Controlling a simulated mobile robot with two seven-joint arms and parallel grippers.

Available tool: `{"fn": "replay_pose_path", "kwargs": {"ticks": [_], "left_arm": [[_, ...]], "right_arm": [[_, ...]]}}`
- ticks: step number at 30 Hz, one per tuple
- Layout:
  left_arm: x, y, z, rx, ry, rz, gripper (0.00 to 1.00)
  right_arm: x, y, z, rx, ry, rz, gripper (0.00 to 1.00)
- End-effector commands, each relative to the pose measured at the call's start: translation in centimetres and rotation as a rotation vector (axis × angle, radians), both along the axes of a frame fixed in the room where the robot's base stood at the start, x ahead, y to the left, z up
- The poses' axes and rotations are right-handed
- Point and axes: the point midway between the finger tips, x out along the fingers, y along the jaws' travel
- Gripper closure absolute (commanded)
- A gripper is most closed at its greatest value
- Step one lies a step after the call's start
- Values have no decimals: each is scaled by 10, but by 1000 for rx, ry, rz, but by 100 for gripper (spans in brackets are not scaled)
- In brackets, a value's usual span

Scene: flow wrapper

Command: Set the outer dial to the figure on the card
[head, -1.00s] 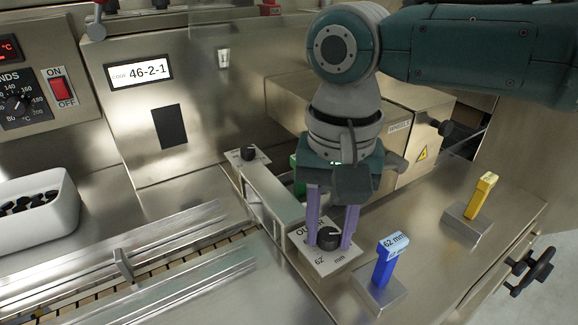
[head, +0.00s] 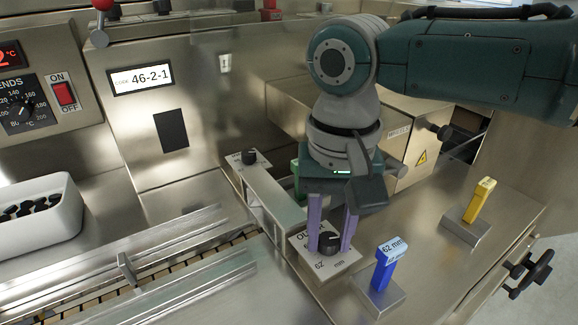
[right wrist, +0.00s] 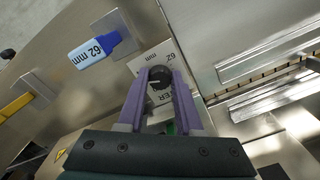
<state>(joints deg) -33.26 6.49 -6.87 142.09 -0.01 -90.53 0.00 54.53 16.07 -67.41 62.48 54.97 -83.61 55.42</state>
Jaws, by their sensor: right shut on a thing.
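The outer dial is a black knob (head: 329,242) on a pale plate (head: 337,266) lettered "mm", with a figure in its window that looks like 62. My right gripper (head: 330,238) points down, its purple fingers shut on this knob. In the right wrist view the knob (right wrist: 160,79) sits between the fingertips, with a light pointer line on it. The card is a blue tag (head: 392,250) reading "62 mm", upright on a metal block to the right of the plate. It also shows in the right wrist view (right wrist: 94,50). My left gripper is not in view.
A second black knob (head: 249,157) stands at the far end of the raised rail. A yellow tag (head: 480,199) stands on another block at right. A white bin (head: 66,226) of dark pieces is at left. A display (head: 141,78) reads 46-2-1.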

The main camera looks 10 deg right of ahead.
Motion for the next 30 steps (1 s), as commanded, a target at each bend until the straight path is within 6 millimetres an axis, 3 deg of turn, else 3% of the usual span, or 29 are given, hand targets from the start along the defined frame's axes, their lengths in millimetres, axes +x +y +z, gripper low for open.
{"fn": "replay_pose_path", "kwargs": {"ticks": [12, 30], "left_arm": [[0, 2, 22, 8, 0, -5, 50], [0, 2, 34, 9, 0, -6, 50]], "right_arm": [[-1, 0, 2, 2, 3, 371, 100], [0, 1, 1, 2, -1, 943, 100]]}}
